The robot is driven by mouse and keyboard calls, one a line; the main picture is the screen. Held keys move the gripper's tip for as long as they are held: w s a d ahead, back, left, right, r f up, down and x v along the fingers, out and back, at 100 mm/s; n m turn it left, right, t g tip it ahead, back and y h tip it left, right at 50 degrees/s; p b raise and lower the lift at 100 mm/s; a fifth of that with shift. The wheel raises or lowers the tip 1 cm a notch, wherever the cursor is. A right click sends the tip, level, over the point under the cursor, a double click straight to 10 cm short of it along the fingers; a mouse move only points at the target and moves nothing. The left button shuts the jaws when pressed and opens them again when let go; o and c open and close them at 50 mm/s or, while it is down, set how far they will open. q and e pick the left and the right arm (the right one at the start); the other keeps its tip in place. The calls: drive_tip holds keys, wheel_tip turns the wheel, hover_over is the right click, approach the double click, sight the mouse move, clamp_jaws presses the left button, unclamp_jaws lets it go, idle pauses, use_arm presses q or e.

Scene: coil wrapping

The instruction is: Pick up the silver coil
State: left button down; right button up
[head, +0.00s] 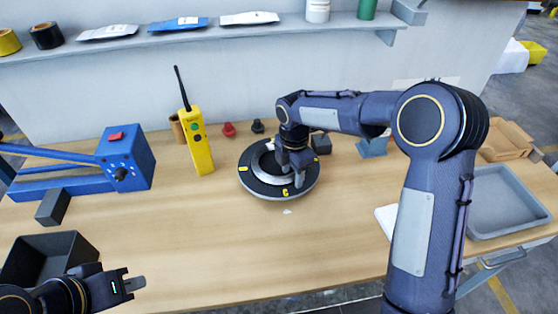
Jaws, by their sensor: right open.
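The silver coil (262,172) is a ring lying flat on a round black turntable (256,188) with yellow marks, in the middle of the wooden table. My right gripper (294,184) is open and points down over the right side of the coil. Its fingers hide part of the ring, and I cannot tell whether they touch it. My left gripper (138,286) is at the lower left, away from the coil and near the front edge of the table. I cannot tell whether its jaws are open.
A yellow radio (198,145) with an antenna stands behind and left of the turntable. A blue machine (125,158) and a black bin (45,258) are at the left. A grey tray (505,205) and a cardboard box (507,141) are at the right. The table's front middle is clear.

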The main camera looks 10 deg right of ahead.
clamp_jaws()
drive_tip(key=shift+r, duration=0.15)
idle(0.4)
